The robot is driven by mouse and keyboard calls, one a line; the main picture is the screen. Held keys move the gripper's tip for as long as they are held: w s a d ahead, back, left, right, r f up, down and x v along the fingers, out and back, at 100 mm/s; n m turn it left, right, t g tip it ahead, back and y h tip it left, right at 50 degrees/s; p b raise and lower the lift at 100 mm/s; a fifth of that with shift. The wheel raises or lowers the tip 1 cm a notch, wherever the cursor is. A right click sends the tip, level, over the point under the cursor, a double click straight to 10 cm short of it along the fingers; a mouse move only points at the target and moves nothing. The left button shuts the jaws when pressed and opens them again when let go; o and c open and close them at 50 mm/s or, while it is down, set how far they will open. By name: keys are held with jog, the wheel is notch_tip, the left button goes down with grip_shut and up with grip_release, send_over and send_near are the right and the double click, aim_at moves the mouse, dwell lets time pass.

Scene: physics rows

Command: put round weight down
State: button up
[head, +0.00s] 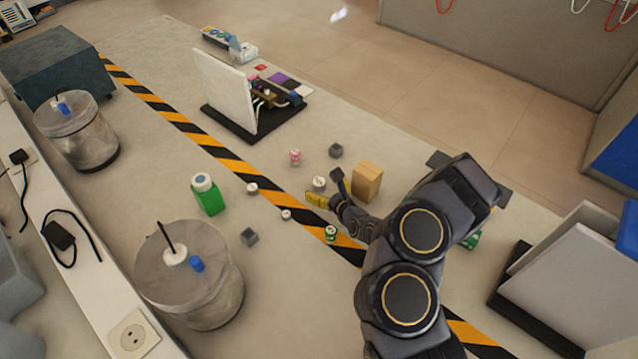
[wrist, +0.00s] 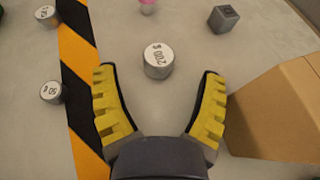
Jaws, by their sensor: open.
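A round metal weight marked 200 (wrist: 158,61) stands upright on the table, between and just beyond my open fingertips in the wrist view. It also shows in the head view (head: 319,183), close to my gripper. My gripper (wrist: 156,95) is open, with a yellow padded finger on each side and nothing between them. In the head view my gripper (head: 327,188) is partly hidden by its own wrist. Two smaller round weights, one marked 50 (wrist: 52,92) and another (wrist: 46,15), stand to the left by the striped tape.
A cardboard-coloured block (wrist: 275,110) stands close to the right finger. A grey cube (wrist: 223,18) and a pink can (head: 295,157) lie beyond. Bare table surrounds the weight.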

aim_at(320, 183)
jog(key=x, duration=0.3)
jog(key=shift+a, duration=0.1)
jog(key=shift+w+a+f, duration=0.15)
jog(key=shift+w+a, duration=0.05)
jog(key=shift+w, duration=0.35)
jog(key=shift+c, duration=0.4)
jog(key=c, duration=1.1)
